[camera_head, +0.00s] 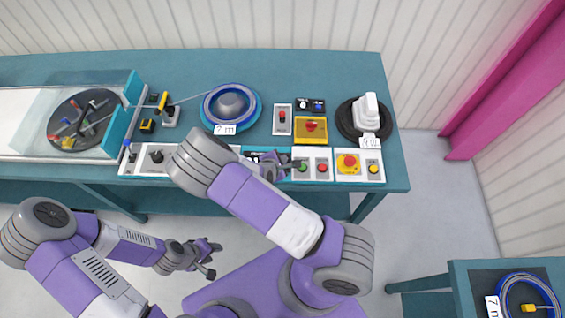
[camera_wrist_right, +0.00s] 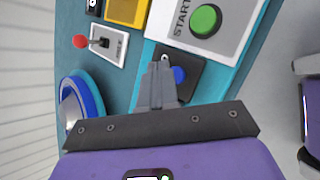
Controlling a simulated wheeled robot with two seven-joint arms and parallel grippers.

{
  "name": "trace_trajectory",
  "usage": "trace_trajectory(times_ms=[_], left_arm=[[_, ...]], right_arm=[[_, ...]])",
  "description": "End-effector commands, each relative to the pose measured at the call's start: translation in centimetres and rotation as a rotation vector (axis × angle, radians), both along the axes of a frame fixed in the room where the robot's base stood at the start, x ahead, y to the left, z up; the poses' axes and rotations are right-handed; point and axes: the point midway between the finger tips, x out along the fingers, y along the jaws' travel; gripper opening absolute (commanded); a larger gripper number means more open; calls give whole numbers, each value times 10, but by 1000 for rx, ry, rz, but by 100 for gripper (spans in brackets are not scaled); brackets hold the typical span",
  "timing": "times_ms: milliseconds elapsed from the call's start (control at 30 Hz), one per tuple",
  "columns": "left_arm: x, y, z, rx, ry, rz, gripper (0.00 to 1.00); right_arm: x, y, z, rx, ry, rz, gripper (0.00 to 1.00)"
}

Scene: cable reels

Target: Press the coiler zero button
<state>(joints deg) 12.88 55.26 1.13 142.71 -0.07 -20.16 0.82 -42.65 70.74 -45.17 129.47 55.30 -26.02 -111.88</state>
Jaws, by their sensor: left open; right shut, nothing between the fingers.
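A black panel with a blue button (camera_wrist_right: 179,75) and a small white round mark lies under my right gripper in the right wrist view; it looks like the coiler zero button. My right gripper (camera_wrist_right: 159,68) is shut and empty, its fingertips over the panel just left of the blue button. I cannot tell whether they touch it. In the head view my right gripper (camera_head: 294,164) is over the front panel row and mostly hides this panel. My left gripper (camera_head: 213,258) is open and empty, in front of the table and below its edge.
A green START button (camera_wrist_right: 205,20) is close beyond the fingertips. A red-tipped lever switch (camera_head: 282,119), a yellow box (camera_head: 311,130) and a blue cable reel (camera_head: 230,105) stand behind. An emergency stop (camera_head: 348,163) is to the right.

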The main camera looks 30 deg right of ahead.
Motion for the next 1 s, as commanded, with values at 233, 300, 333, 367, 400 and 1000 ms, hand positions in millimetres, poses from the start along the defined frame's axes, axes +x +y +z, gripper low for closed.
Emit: trace_trajectory(times_ms=[233, 300, 333, 367, 400, 1000], left_arm=[[0, 0, 0, 0, 0, 0, 43], [0, 0, 0, 0, 0, 0, 43], [0, 0, 0, 0, 0, 0, 43], [0, 0, 0, 0, 0, 0, 43], [0, 0, 0, 0, 0, 0, 43], [0, 0, -2, 0, 0, 0, 43]], right_arm=[[0, 0, -6, 0, 0, 0, 0], [0, 0, -6, 0, 0, 0, 0], [0, 0, -6, 0, 0, 0, 0], [0, 0, -6, 0, 0, 0, 0], [0, 0, -6, 0, 0, 0, 0], [0, 0, -11, 0, 0, 0, 0]])
